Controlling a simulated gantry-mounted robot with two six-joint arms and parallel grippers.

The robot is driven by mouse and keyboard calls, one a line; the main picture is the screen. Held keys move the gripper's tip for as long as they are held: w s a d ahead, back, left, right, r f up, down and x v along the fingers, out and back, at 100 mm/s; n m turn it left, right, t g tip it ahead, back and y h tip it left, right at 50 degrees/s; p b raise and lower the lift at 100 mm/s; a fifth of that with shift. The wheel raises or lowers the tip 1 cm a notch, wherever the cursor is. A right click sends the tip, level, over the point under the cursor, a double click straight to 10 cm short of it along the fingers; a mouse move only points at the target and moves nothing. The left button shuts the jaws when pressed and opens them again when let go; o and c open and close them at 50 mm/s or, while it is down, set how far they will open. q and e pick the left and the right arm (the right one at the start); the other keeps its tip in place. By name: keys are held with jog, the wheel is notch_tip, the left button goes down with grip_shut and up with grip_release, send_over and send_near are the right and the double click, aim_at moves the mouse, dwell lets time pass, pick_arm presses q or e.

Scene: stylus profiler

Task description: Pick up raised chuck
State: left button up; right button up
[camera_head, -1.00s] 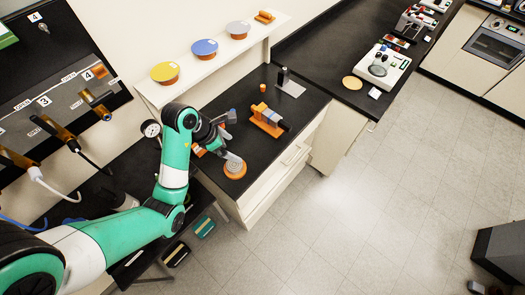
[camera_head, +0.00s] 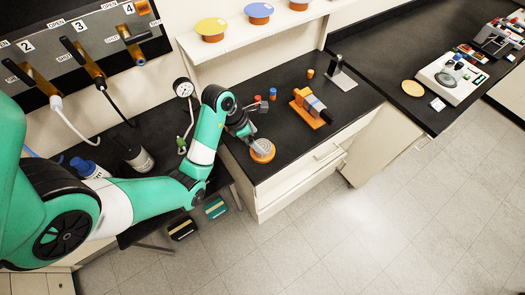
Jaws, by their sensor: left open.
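A round orange piece with a grey ringed top (camera_head: 263,153), which looks like the raised chuck, sits on the black bench near its front left edge. My left gripper (camera_head: 257,143) is over it, pointing down, with its fingers at the grey top. The gripper is open. I cannot tell whether the fingers touch the piece, and they hide part of its top. My right gripper is not in view.
An orange-and-grey device (camera_head: 311,108) lies to the right on the bench. Small red and blue pieces (camera_head: 263,103) stand behind the gripper, and a dark post on a grey plate (camera_head: 341,77) stands at the back. Yellow and blue discs (camera_head: 211,28) sit on the white shelf.

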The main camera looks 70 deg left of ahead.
aim_at(265, 144)
pick_arm(q)
jog(key=b+x, duration=0.2)
jog(key=x, duration=0.1)
jog(key=b+x, duration=0.1)
jog(key=shift+s+d+f, duration=0.2)
jog(key=shift+d+f, duration=0.05)
jog(key=shift+f, duration=0.2)
jog(key=shift+w+f, duration=0.15)
jog(key=c, duration=1.4)
